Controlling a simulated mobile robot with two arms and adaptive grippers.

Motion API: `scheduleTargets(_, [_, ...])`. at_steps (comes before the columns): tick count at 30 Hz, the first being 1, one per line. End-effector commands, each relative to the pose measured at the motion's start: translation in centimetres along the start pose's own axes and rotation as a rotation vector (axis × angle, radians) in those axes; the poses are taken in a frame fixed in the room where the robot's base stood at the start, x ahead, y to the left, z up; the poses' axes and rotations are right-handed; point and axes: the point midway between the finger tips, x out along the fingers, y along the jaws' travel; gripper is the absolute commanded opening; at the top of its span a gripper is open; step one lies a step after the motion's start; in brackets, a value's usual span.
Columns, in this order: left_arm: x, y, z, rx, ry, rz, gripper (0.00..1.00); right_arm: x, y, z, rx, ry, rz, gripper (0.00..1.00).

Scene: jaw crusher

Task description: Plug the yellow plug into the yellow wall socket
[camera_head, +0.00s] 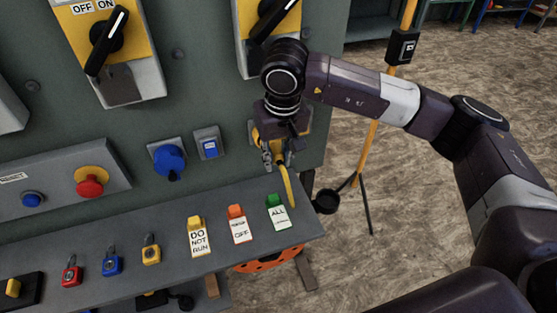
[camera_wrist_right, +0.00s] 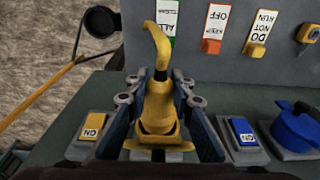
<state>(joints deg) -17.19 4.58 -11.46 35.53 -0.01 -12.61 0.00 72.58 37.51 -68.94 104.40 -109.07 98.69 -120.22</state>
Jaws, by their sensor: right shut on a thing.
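The yellow plug (camera_wrist_right: 157,108) is gripped between the two fingers of my right gripper (camera_wrist_right: 157,95) in the right wrist view, its bent cable pointing away from the panel. In the head view my right gripper (camera_head: 279,152) is at the right end of the green panel, with the yellow cable (camera_head: 287,186) hanging below it. The yellow wall socket (camera_wrist_right: 157,149) shows as a yellow and grey fitting right at the plug's base, mostly covered by plug and fingers. I cannot tell how deep the plug sits in it. My left gripper is out of view.
A blue plug in its socket (camera_head: 169,161) and a blue switch (camera_head: 209,146) are left of my gripper. A yellow switch (camera_wrist_right: 93,126) is close beside the fingers. Below is a grey shelf (camera_head: 150,220) with tags and padlocks. A yellow post (camera_head: 367,150) stands to the right.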

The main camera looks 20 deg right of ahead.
Motion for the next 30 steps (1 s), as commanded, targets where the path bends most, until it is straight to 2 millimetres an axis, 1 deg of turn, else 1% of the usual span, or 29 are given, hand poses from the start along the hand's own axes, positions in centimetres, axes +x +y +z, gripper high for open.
scheduleTargets(7, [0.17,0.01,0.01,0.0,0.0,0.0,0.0,0.04,-0.05,-0.36,-0.001,0.001,-0.001,0.0])
scheduleTargets(18, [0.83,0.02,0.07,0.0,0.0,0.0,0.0,-0.09,0.01,0.49,-0.001,0.002,0.0,0.0])
scheduleTargets(30, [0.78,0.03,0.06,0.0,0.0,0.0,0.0,-0.12,-0.02,0.5,-0.001,0.001,0.0,0.0])
